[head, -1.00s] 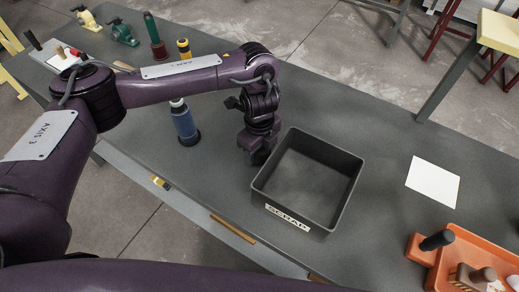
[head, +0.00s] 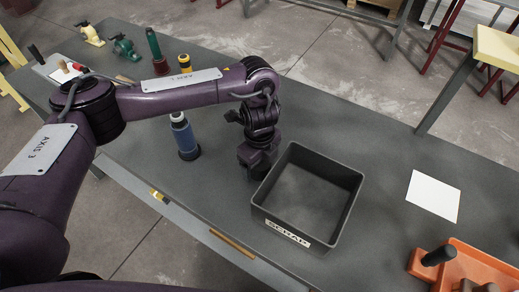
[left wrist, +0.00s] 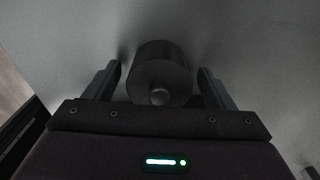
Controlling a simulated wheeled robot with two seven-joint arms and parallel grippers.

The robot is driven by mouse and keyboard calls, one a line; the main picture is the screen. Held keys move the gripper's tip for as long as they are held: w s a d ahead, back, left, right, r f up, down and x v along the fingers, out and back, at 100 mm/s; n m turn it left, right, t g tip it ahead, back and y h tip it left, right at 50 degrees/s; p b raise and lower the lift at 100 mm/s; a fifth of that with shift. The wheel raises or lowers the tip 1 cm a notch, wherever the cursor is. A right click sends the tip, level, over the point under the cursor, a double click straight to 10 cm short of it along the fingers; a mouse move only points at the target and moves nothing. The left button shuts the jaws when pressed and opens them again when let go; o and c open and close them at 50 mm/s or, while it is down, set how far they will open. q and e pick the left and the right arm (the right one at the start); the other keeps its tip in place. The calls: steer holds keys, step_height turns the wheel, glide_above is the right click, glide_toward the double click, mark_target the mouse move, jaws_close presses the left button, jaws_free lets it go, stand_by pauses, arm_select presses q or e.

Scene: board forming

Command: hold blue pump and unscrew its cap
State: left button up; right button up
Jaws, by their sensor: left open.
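The blue pump (head: 184,138) stands upright on the grey workbench, with a dark base and a pale cap (head: 177,117). My left gripper (head: 257,168) points down over the bench, to the right of the pump and apart from it, close to the left side of the scrap bin. In the left wrist view its two fingers (left wrist: 160,88) are spread. A dark rounded cylinder (left wrist: 160,66) with a small knob shows between them; I cannot tell what it is or whether it touches the fingers. My right gripper is not in view.
An open black bin (head: 286,233) marked SCRAP stands beside the left gripper. A white sheet (head: 434,196) and an orange tray (head: 480,262) are to the right. Bench between is clear.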

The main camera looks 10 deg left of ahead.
arm_select(q)
step_height(320, 180, up, 11)
steer(key=shift+r, duration=0.2)
